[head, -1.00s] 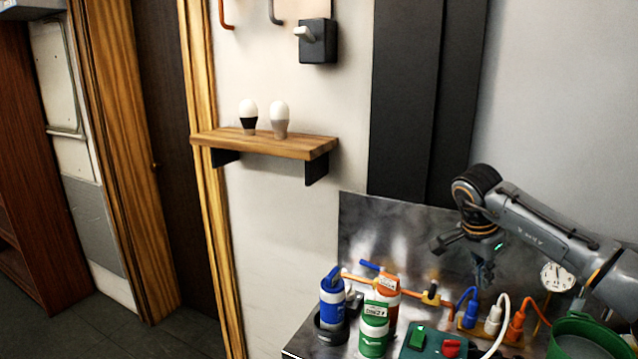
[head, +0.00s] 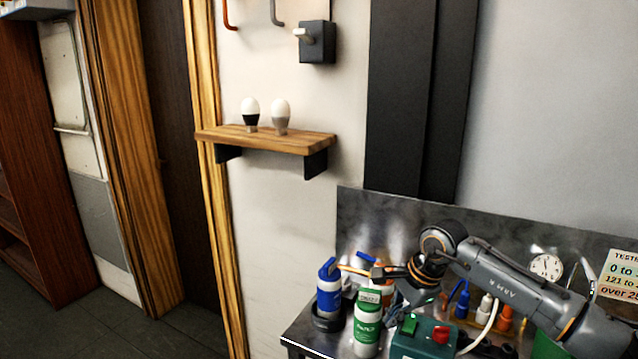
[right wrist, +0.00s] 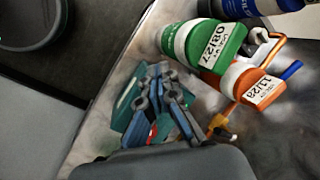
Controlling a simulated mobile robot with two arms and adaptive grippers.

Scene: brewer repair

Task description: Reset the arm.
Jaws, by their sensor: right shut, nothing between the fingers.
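My right arm (head: 510,285) comes in from the right in the head view and reaches over the metal bench. My right gripper (head: 398,302) points down at its end, beside the green and white bottle (head: 368,325) and above the green box (head: 425,338). In the right wrist view my right gripper (right wrist: 160,78) is shut and empty, with the green box (right wrist: 127,98) behind its fingers. My left gripper is not in view.
A blue bottle (head: 329,292) and an orange bottle (head: 381,284) stand close to the gripper. Coloured plugs (head: 487,306) and a white cable are under the arm. A wooden shelf (head: 270,141) holds two bulbs.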

